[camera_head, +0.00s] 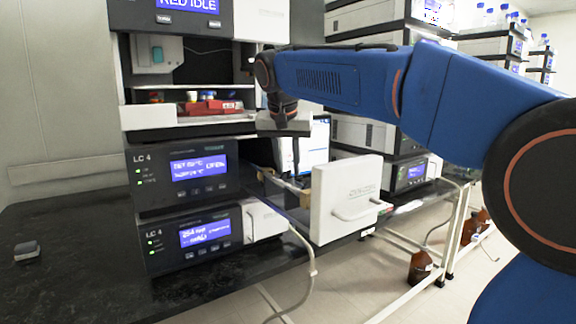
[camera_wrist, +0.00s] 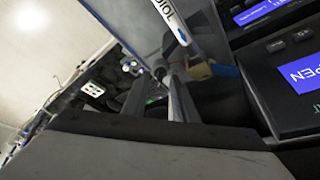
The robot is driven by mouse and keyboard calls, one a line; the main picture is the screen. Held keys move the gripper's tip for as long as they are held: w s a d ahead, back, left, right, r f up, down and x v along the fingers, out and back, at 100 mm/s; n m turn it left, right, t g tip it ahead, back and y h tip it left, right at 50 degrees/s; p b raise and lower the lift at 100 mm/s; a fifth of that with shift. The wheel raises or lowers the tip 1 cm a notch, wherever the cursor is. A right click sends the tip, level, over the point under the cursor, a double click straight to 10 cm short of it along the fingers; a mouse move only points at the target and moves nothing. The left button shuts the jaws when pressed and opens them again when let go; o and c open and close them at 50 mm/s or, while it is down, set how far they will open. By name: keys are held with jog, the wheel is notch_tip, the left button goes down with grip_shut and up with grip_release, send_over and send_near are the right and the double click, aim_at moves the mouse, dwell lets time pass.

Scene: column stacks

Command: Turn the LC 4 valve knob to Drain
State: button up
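Two stacked LC 4 modules stand on the dark bench. The upper LC 4 module (camera_head: 180,178) has a lit blue display, and its white door (camera_head: 345,200) stands open to the right. The lower LC 4 module (camera_head: 200,236) has a white front section (camera_head: 262,221) at its right end. I cannot make out a valve knob or Drain marking in either view. My gripper (camera_head: 296,165) points down into the opening beside the upper module, behind the open door. In the wrist view its two dark fingers (camera_wrist: 157,100) are apart with nothing visibly held between them.
A red tray (camera_head: 212,107) sits above the upper module. Tubing (camera_head: 308,255) hangs in front. A small grey object (camera_head: 27,252) lies on the left bench.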

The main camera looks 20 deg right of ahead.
jog(key=shift+r, duration=0.1)
jog(key=v, duration=1.7)
jog(key=shift+r, duration=0.15)
